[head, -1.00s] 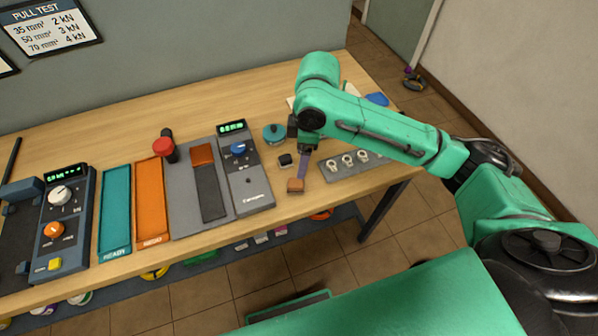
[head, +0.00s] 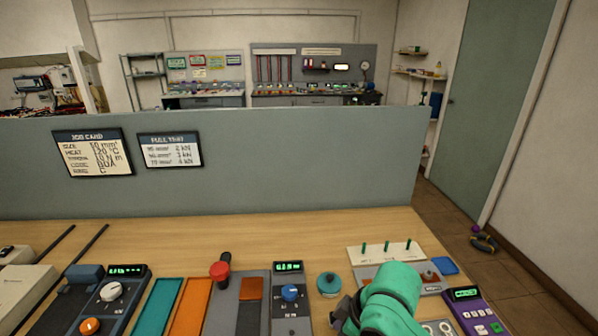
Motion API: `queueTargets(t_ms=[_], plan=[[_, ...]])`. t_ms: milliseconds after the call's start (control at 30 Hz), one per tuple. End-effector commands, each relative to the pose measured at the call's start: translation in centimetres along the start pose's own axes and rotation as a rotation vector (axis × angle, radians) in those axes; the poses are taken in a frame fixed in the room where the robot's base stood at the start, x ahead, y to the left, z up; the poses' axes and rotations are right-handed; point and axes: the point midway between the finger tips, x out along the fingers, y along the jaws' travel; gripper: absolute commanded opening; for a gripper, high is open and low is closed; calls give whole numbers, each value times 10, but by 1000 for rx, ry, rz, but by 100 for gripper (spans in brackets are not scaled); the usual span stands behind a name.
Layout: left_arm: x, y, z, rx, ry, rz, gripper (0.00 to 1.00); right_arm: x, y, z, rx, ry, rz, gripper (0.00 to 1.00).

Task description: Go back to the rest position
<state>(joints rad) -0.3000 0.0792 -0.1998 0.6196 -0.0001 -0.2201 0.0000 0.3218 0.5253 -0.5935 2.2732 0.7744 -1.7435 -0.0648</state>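The green arm link of my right arm (head: 392,298) rises into the bottom of the head view, right of centre, over the front part of the wooden bench (head: 240,232). A dark joint or wrist part shows at its left side. The fingers of my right gripper are not visible. My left arm and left gripper are not in view.
On the bench are a control box (head: 110,297), a teal tray (head: 158,306), an orange tray (head: 190,308), a red-knobbed lever (head: 220,270), a meter (head: 289,297), a teal round pot (head: 329,284), a pegged white board (head: 384,254) and a purple meter (head: 474,312). A grey partition (head: 290,165) stands behind.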

Motion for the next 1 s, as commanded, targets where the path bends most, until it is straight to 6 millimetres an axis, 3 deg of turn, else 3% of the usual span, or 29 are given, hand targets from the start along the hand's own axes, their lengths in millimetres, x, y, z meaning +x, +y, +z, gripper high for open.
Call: queueTargets(t_ms=[33,267,600,833,1000], plan=[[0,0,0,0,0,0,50,9,-7,8,90,42,1,72],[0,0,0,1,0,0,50,22,-2,77,459,80,130,72],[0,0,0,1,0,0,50,17,-15,211,820,-95,335,72],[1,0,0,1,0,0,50,104,-5,234,808,-124,308,72],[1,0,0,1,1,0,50,174,-14,268,807,-156,286,72]])
